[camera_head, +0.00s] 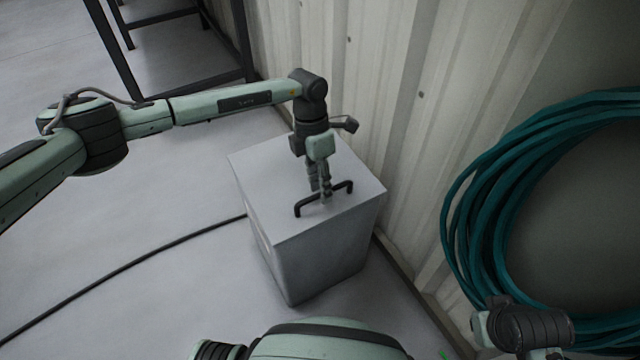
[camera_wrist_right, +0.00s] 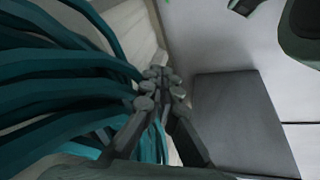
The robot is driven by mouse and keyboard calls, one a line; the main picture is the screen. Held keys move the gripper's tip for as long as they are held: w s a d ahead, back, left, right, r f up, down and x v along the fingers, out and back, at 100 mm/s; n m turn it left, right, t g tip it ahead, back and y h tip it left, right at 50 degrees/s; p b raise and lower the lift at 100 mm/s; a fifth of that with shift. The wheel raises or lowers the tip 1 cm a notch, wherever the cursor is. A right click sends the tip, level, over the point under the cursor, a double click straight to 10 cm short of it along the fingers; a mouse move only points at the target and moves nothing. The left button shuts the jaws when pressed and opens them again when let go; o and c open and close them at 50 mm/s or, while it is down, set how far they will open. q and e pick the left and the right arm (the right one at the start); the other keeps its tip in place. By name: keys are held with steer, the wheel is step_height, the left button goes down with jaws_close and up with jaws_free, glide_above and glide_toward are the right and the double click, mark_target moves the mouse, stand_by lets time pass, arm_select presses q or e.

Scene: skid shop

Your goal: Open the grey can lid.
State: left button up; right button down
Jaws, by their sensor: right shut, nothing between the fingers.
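The grey can (camera_head: 310,265) is box-shaped and stands upright on the floor by the wall. Its flat grey lid (camera_head: 265,175) lies level on top and looks closed. A black bar handle (camera_head: 299,208) rises from the lid. My left gripper (camera_head: 321,195) points down at the middle of this handle, with its fingers close together and overlapping it in the head view. I cannot tell whether they grip the bar. My right gripper (camera_wrist_right: 163,78) is shut and empty in the right wrist view, near teal hose coils. Only part of the right arm shows at the lower right of the head view.
The corrugated pale wall (camera_head: 385,90) rises behind the can. A teal coiled hose (camera_head: 470,215) hangs at the right. A dark cable (camera_head: 130,264) runs over the floor to the can. A dark metal frame (camera_head: 120,60) stands at upper left.

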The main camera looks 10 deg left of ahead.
arm_select(q)
steer(key=shift+c, duration=0.2)
jaws_close()
